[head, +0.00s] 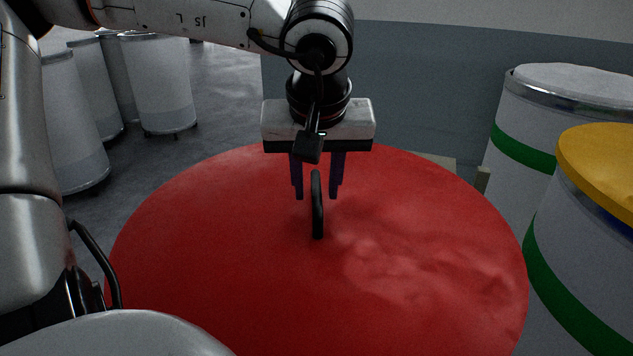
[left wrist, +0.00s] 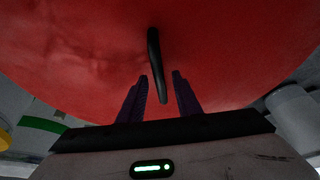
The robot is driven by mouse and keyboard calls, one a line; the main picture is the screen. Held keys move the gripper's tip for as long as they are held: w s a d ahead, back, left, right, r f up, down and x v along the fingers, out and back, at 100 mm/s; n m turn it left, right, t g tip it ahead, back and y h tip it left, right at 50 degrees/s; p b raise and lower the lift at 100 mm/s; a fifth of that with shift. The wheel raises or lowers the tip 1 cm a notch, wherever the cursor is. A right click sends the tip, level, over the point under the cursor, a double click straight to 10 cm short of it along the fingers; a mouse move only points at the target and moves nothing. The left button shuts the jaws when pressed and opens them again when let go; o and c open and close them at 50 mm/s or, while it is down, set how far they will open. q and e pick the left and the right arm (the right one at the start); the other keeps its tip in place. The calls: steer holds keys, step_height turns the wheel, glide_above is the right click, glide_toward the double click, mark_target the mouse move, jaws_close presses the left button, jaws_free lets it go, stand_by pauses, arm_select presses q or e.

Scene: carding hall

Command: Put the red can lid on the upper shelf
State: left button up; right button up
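The red can lid (head: 230,240) is a wide round disc filling the lower middle of the head view. A thin black upright handle (head: 317,215) stands near its middle. My left gripper (head: 317,196) points down over the lid with its two dark fingers apart. In the left wrist view the near end of the handle (left wrist: 154,55) reaches to between the open fingertips (left wrist: 160,88), with visible gaps at the sides. Whether a finger touches the lid cannot be told. My right gripper is not in view. I cannot make out the upper shelf.
At right stand a white can with a green band (head: 520,150) and a nearer can with a yellow lid (head: 605,160). Several pale cans (head: 160,85) stand on the grey floor at left. A grey wall or panel (head: 430,90) rises behind the lid.

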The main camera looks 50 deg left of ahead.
arm_select(q)
steer(key=v, duration=1.2)
steer(key=shift+r, duration=0.25)
